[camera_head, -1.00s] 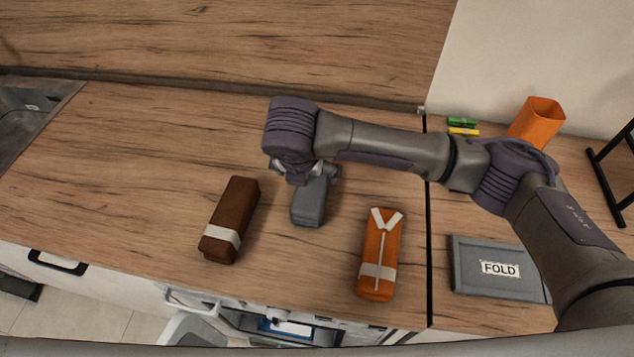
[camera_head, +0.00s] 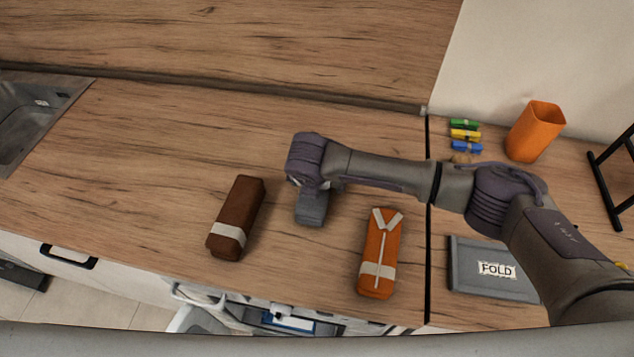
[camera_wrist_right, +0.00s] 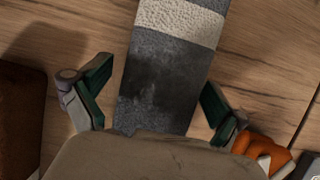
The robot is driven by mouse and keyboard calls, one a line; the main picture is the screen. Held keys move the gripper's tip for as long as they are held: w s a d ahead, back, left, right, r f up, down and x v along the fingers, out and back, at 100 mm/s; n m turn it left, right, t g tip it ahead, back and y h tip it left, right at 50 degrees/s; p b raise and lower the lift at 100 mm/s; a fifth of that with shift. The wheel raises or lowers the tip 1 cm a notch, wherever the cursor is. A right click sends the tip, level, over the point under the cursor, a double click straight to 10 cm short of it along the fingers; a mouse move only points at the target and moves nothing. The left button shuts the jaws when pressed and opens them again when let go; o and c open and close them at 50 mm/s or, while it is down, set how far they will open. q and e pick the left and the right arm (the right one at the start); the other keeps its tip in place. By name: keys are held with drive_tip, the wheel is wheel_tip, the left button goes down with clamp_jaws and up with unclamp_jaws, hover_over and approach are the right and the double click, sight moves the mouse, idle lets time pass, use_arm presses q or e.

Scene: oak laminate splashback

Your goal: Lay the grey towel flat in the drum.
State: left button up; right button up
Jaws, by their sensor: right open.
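The grey towel (camera_head: 311,209) is a folded bundle on the wooden counter, between a brown bundle and an orange one. In the right wrist view the towel (camera_wrist_right: 160,85) is grey with a pale band across it. My right gripper (camera_wrist_right: 156,88) is open, with one finger on each side of the towel. In the head view the right gripper (camera_head: 312,188) is directly above the towel, partly covering it. The drum's inside cannot be made out; an open appliance front (camera_head: 285,320) shows below the counter edge. My left gripper is not in view.
The brown bundle (camera_head: 238,215) lies left of the towel and the orange bundle (camera_head: 380,255) right. A grey FOLD board (camera_head: 490,285), an orange cup (camera_head: 536,130) and small coloured clips (camera_head: 465,135) are further right. The counter's left part is clear, beside the sink (camera_head: 35,115).

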drive_tip(key=c, duration=1.5)
drive_tip(key=shift+r, duration=0.1)
